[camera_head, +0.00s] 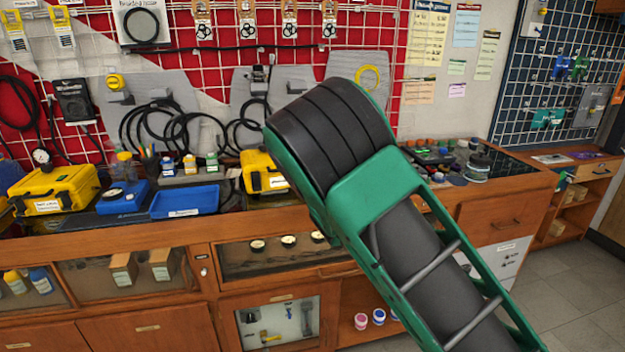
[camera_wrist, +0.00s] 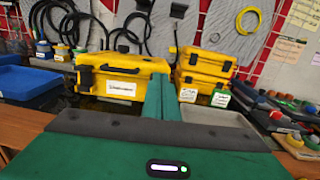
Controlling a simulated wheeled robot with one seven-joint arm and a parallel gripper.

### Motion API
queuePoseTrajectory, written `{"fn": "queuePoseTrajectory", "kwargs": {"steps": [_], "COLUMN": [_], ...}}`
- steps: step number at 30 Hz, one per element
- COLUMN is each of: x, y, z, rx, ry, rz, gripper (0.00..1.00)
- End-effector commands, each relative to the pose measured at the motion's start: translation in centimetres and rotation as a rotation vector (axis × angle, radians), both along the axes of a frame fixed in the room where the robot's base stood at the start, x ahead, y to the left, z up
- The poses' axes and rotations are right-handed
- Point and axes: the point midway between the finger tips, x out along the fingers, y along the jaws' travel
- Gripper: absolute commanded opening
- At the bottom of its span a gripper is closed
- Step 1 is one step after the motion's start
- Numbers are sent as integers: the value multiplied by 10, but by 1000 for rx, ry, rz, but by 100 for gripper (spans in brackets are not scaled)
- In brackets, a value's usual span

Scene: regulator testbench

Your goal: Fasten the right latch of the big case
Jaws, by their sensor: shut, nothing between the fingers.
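The big yellow case (camera_wrist: 122,88) stands closed on the bench in the wrist view, with a white label on its front. A black latch (camera_wrist: 86,76) shows at its front left. The right latch is not visible; my gripper covers the case's right front. My green gripper (camera_wrist: 160,88) is shut and empty, its fingers upright in front of the right end of the case. I cannot tell whether they touch it. In the head view the case (camera_head: 259,172) is partly hidden by my arm, and the gripper is hidden.
Two smaller yellow cases (camera_wrist: 205,69) are stacked right of the big case. A blue tray (camera_head: 185,202) lies to its left, and another yellow case (camera_head: 55,190) stands farther left. Small jars and parts (camera_wrist: 290,125) crowd the right. Black hoses (camera_head: 165,125) hang behind.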

Motion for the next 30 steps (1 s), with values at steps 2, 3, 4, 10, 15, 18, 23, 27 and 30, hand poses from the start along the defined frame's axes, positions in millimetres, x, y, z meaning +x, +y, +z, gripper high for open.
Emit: {"fn": "queuePoseTrajectory", "kwargs": {"steps": [2,3,4,10,15,18,23,27,30], "x": [-11,-15,-19,-39,-49,-53,-55,-54,-54], "y": [-1,-1,-1,-4,-6,-7,-8,-8,-8], "z": [15,20,24,47,60,63,65,65,65], "rx": [5,3,4,4,3,1,0,0,0], "ry": [-2,-2,-2,-2,-1,-2,-1,-1,-1], "rz": [1,1,2,3,4,3,3,3,2], "gripper": [0,0,0,0,0,0,0,0,0]}}
